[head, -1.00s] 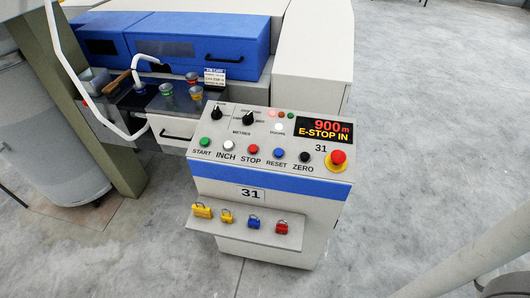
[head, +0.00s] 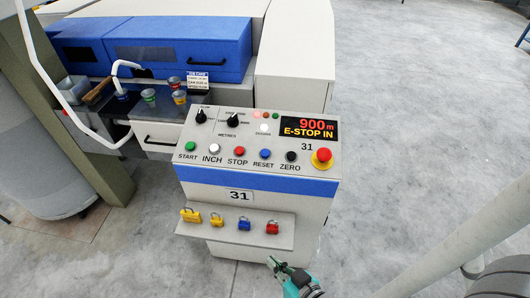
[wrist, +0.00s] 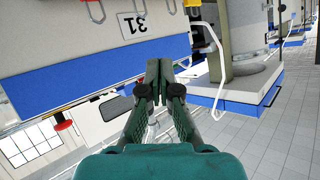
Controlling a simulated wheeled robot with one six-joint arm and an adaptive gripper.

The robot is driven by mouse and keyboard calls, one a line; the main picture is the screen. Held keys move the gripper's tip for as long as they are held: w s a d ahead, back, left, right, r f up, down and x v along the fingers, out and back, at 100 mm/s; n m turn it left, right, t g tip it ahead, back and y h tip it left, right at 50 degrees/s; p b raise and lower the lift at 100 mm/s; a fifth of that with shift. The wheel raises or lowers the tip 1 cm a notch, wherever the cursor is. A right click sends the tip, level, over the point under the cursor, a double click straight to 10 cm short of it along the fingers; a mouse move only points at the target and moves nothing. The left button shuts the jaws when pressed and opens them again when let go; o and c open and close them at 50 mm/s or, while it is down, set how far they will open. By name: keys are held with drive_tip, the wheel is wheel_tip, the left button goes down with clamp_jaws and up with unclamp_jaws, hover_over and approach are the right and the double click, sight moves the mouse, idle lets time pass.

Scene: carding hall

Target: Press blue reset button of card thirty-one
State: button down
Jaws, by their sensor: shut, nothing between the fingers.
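The control console of card thirty-one (head: 207,165) stands in the middle of the head view, marked 31 on its front. The blue reset button (head: 265,153) is on its sloped panel, between the red stop button (head: 238,152) and the black zero button (head: 291,156). My gripper (head: 273,264) shows at the bottom of the head view, below and in front of the console's shelf, well apart from the button. In the wrist view my gripper (wrist: 159,65) is shut and empty, with the console's 31 plate (wrist: 132,25) upside down beyond it. The reset button is not visible there.
A red emergency stop (head: 323,157) on a yellow base is at the panel's right. The display (head: 309,129) reads 900 m, E-STOP IN. Several padlocks, including a red one (head: 272,227), sit along the shelf (head: 258,239). The floor right of the console is clear.

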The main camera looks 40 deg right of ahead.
drive_tip(key=w+d+r+m, duration=0.15)
drive_tip(key=w+d, duration=0.35)
drive_tip(key=w, duration=0.6)
wheel_tip(320, 180, up, 18)
drive_tip(key=g+y, duration=0.2)
drive_tip(key=g, duration=0.1)
hover_over(267, 155)
drive_tip(key=s+a, duration=0.2)
drive_tip(key=shift+w, duration=0.25)
drive_tip(key=shift+f, duration=0.1)
drive_tip(key=shift+w+d+f, duration=0.25)
drive_tip(key=shift+d+f, duration=0.05)
drive_tip(key=shift+f, duration=1.1)
drive_tip(key=shift+w+d+f, duration=0.2)
drive_tip(key=shift+d+f, duration=0.05)
drive_tip(key=shift+f, duration=1.1)
drive_tip(key=shift+w+d+f, duration=0.25)
drive_tip(key=shift+d+f, duration=0.05)
drive_tip(key=shift+f, duration=1.1)
drive_tip(key=shift+f, duration=0.4)
